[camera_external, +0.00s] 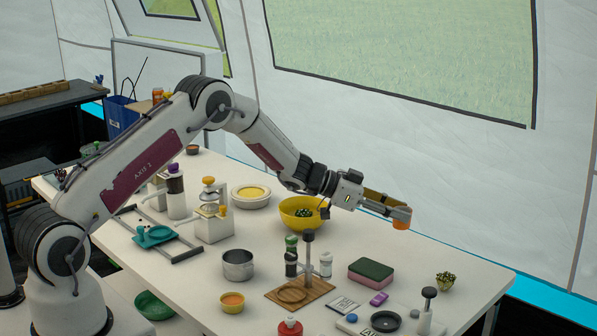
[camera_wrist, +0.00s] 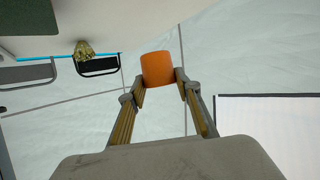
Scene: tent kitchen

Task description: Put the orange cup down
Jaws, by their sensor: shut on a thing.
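The orange cup (camera_wrist: 157,68) is between the fingertips of my gripper (camera_wrist: 160,84) in the wrist view. My gripper is shut on it. In the external view the cup (camera_external: 402,225) shows as a small orange patch under my gripper (camera_external: 398,214), partly hidden by the fingers. My gripper reaches out to the right, and the cup is in the air near the far edge of the white table (camera_external: 345,240). The cup is apart from the table top.
A yellow bowl (camera_external: 300,222) with green contents stands left of my gripper. A green and pink sponge (camera_external: 371,272), a small plant (camera_external: 445,281) and a wooden stand (camera_external: 308,270) are nearer the front. The table between the sponge and far edge looks clear.

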